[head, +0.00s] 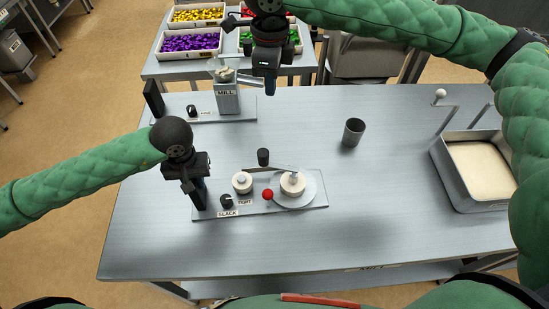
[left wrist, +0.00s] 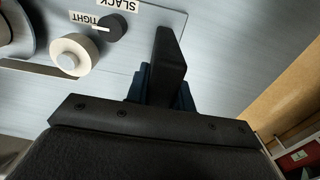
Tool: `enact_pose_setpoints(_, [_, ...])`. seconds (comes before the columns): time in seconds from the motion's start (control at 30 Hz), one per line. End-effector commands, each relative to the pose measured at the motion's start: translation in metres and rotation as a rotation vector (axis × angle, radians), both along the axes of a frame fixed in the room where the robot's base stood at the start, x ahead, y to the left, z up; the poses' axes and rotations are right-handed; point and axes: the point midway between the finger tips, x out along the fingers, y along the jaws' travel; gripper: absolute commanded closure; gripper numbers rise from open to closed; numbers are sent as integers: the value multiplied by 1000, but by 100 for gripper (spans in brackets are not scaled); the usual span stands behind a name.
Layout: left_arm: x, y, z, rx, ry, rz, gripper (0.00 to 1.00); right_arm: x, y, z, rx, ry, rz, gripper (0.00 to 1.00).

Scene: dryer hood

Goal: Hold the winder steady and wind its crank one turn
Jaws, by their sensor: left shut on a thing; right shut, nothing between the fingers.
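The winder's flat grey base plate (head: 315,203) lies on the table. It carries two cream spools, a left one (head: 242,181) and a right one (head: 292,182) on a round disc, and a red ball knob (head: 267,194) beside that disc. A black dial (head: 226,201) sits by SLACK and TIGHT labels. My left gripper (head: 198,193) is shut on the black upright grip (left wrist: 167,65) at the plate's left end, partly hidden by the fingers. My right gripper (head: 269,90) is shut and empty, raised near the mill, away from the winder.
The mill (head: 228,98) stands at the table's back left. A dark cup (head: 353,132) stands right of centre, and a metal tray of pale material (head: 480,168) is at the right. Bins of coloured pieces (head: 190,43) stand behind. The front of the table is clear.

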Motion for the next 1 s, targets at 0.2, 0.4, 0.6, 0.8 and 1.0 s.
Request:
enact_pose_setpoints(0.2, [-1, 1, -4, 4, 5, 1, 100, 0, 0, -1, 0, 0, 0, 100])
enact_pose_setpoints(0.4, [-1, 1, -4, 4, 5, 1, 100, 3, 1, 9, 0, -20, 1, 100])
enact_pose_setpoints(0.6, [-1, 1, -4, 4, 5, 1, 100, 5, 1, 6, -51, -37, 14, 100])
enact_pose_setpoints(0.8, [-1, 1, -4, 4, 5, 1, 100, 7, -4, -22, -138, -13, -24, 100])
enact_pose_setpoints(1.0, [-1, 1, -4, 4, 5, 1, 100, 8, -6, -36, -163, -11, -215, 100])
